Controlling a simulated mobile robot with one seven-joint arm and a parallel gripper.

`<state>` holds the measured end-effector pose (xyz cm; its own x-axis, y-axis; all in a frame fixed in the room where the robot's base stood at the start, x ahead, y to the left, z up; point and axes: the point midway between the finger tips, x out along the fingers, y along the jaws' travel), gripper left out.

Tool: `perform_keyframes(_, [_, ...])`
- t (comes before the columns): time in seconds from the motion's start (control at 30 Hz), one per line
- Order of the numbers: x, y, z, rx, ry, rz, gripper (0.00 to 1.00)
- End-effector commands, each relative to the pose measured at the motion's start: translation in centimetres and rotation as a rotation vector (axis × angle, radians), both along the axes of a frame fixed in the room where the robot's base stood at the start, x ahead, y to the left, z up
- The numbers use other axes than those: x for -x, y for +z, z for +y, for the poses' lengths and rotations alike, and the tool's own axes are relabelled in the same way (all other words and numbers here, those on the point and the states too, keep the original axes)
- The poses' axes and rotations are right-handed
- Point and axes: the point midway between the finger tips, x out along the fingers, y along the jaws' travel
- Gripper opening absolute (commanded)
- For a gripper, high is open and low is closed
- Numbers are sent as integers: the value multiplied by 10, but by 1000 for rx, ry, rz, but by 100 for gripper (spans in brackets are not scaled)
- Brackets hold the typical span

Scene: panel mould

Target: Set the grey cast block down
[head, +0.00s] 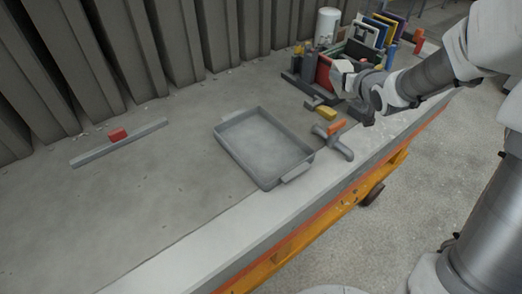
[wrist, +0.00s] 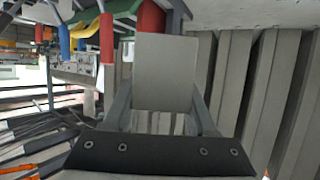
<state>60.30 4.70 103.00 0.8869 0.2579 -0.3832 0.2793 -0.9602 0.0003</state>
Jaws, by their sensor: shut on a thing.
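The grey cast block (wrist: 165,75) fills the middle of the wrist view as a plain, light grey face. My gripper (wrist: 163,105) is shut on it, with one dark grey finger along each side. In the head view my gripper (head: 340,78) is at the right end of the table, beside the crowded group of tools. The block is hard to tell apart from the gripper there. What lies under the block is hidden.
A shallow grey tray (head: 262,145) lies empty mid-table. A red block (head: 118,134) sits by a long grey bar (head: 95,155) at left. A yellow piece (head: 326,113) and an orange-handled tool (head: 333,140) lie near the gripper. Coloured panels (head: 375,32) and a white cylinder (head: 327,25) stand behind.

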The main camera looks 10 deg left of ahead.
Motion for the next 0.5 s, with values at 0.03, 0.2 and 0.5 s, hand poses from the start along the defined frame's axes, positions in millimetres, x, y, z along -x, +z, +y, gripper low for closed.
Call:
perform_keyframes(0.03, [-1,-2,4,1,29,-4,0])
perform_keyframes(0.2, [1,-7,19,-1,130,-3,0])
perform_keyframes(0.5, [13,-23,45,-2,336,-1,0])
